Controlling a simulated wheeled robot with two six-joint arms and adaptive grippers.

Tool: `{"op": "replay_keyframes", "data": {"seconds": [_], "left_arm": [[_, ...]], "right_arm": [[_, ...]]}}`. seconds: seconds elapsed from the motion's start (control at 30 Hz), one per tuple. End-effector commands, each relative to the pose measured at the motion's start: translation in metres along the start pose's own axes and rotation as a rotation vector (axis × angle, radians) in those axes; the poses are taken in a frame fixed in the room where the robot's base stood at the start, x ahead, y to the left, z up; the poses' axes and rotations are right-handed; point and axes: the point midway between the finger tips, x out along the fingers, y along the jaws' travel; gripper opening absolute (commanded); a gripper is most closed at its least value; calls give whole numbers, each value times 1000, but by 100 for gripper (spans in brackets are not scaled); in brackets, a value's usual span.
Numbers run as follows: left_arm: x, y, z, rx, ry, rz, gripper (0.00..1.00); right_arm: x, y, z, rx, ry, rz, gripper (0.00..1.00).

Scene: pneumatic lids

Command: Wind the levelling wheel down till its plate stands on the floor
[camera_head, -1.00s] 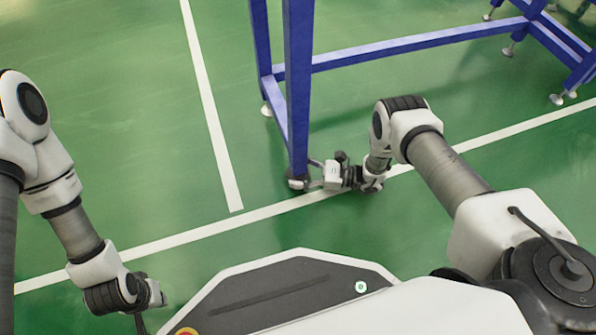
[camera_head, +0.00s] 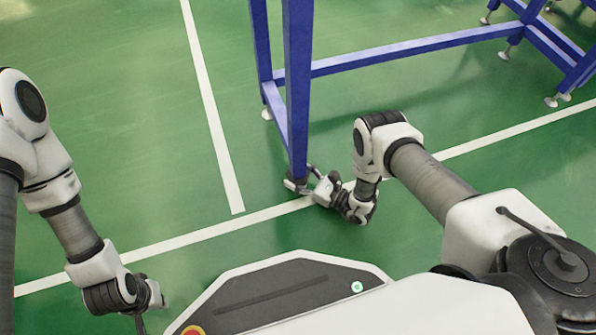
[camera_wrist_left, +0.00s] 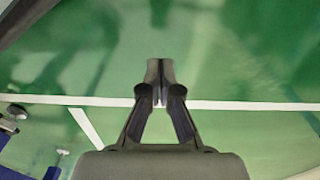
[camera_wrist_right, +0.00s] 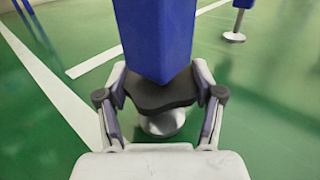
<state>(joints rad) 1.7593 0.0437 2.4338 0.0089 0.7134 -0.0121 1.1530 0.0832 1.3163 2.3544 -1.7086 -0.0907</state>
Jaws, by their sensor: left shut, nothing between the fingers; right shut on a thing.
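The levelling wheel (camera_wrist_right: 158,94) is a dark lobed disc under the foot of a blue leg (camera_wrist_right: 155,40). Below it is a pale round plate (camera_wrist_right: 163,123), and I cannot tell whether the plate touches the floor. My right gripper (camera_wrist_right: 162,100) is shut on the wheel, with one finger on each side. In the head view my right gripper (camera_head: 306,182) is low at the leg's bottom and partly hides the wheel. My left gripper (camera_wrist_left: 160,82) is shut and empty above the floor, far from the leg.
The blue frame (camera_head: 400,49) has a low crossbar behind the leg and other legs with pale feet, such as this one (camera_wrist_right: 234,37). White lines (camera_head: 170,244) cross the green floor. The floor left of the leg is clear.

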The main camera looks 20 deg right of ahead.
Motion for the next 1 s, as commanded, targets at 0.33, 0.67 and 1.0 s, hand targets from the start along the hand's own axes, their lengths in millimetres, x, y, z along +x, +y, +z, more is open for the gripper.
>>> {"op": "replay_keyframes", "data": {"seconds": [0.33,0.67,1.0], "left_arm": [[-24,0,6,-10,-19,2,0],[-31,0,9,-15,-27,3,0],[-31,0,9,-15,-28,3,0]], "right_arm": [[1,2,2,1,-1,-246,32],[2,1,1,1,-2,-348,32],[2,0,0,1,-2,-357,32]]}}
